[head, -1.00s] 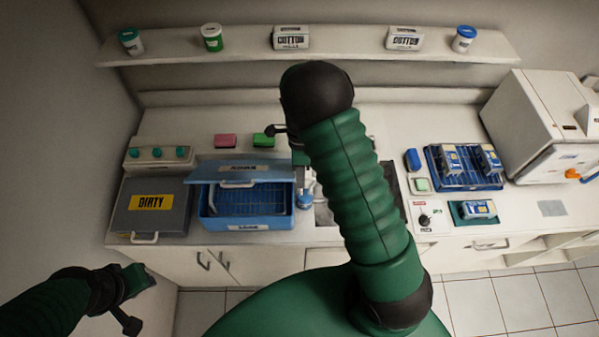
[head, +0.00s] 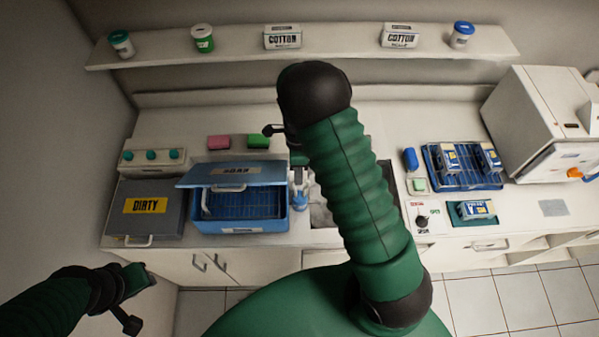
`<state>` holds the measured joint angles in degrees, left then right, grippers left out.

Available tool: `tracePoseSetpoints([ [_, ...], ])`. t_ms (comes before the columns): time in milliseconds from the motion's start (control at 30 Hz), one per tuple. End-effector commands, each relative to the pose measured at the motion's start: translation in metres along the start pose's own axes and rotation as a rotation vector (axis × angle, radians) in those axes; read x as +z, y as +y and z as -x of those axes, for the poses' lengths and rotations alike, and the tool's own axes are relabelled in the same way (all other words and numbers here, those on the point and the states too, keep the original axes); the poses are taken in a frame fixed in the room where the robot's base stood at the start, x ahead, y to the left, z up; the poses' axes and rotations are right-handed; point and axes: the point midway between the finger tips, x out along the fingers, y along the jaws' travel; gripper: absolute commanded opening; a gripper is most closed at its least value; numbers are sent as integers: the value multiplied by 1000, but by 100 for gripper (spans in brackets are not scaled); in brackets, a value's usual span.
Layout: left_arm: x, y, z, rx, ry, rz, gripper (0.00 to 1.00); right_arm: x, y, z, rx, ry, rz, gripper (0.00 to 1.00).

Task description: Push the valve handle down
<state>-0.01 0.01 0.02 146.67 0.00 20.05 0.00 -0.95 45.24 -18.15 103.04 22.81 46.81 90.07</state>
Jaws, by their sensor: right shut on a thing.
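My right arm crosses the middle of the view and hides much of the sink area. My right gripper (head: 298,160) shows only in part behind the forearm, at the left edge of the sink. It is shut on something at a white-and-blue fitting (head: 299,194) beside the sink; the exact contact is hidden. I cannot make out a separate valve handle there. A dark control knob (head: 422,221) with red and green marks sits on a white panel to the right of the sink. My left gripper (head: 139,280) is low at the left, away from the counter; its jaws are unclear.
A blue tub (head: 265,216) with a raised lid (head: 232,175) stands just left of the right gripper. A grey DIRTY box (head: 165,222) is further left. A blue rack (head: 465,180) and a white machine (head: 540,120) stand right. A shelf (head: 340,45) runs behind.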

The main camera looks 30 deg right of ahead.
Motion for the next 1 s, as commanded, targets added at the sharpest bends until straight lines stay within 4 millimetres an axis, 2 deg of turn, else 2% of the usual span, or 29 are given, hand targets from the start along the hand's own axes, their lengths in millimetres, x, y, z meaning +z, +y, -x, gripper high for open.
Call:
tracePoseSetpoints([
  [767,0,0,0,0,0,0,32,-1,-4,1,-9,0,0,0],
  [867,2,0,-6,0,0,0,32,-1,-6,-8,-8,0,1,0],
  [1000,4,0,-18,0,0,0,32,-2,-10,-30,-6,1,1,0],
])
